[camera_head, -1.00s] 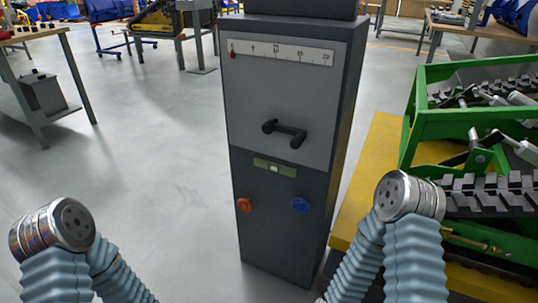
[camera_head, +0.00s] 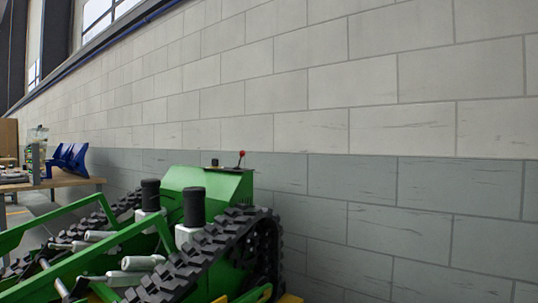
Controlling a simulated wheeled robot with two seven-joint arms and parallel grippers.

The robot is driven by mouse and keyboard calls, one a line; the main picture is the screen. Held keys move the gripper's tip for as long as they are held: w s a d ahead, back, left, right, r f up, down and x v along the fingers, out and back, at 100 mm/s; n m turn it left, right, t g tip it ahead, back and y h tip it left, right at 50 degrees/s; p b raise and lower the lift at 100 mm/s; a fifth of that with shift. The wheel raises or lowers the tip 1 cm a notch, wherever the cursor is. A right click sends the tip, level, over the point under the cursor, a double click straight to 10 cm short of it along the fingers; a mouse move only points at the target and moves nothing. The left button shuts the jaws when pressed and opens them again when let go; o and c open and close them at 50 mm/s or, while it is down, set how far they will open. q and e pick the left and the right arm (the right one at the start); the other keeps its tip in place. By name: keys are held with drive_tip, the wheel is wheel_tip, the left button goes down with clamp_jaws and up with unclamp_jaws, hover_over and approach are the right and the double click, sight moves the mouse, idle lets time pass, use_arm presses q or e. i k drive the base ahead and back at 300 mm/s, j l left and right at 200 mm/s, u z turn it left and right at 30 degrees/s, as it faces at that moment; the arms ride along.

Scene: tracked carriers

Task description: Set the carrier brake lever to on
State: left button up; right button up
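The green tracked carrier (camera_head: 180,178) stands at the lower left to middle, against the wall. A small lever with a red knob (camera_head: 242,154) sticks up from the top of its green box at the back. A short dark knob or switch (camera_head: 215,162) stands beside it. I cannot tell from here which of them is the brake lever, or its setting. Neither of my grippers is in view.
A block wall (camera_head: 380,150), pale above and grey below, fills the middle and right. The carrier's black track (camera_head: 205,250) runs toward me. A wooden table (camera_head: 60,182) with blue items (camera_head: 70,158) stands at the far left.

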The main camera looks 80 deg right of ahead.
sight(242, 152)
drive_tip(key=z, duration=2.5)
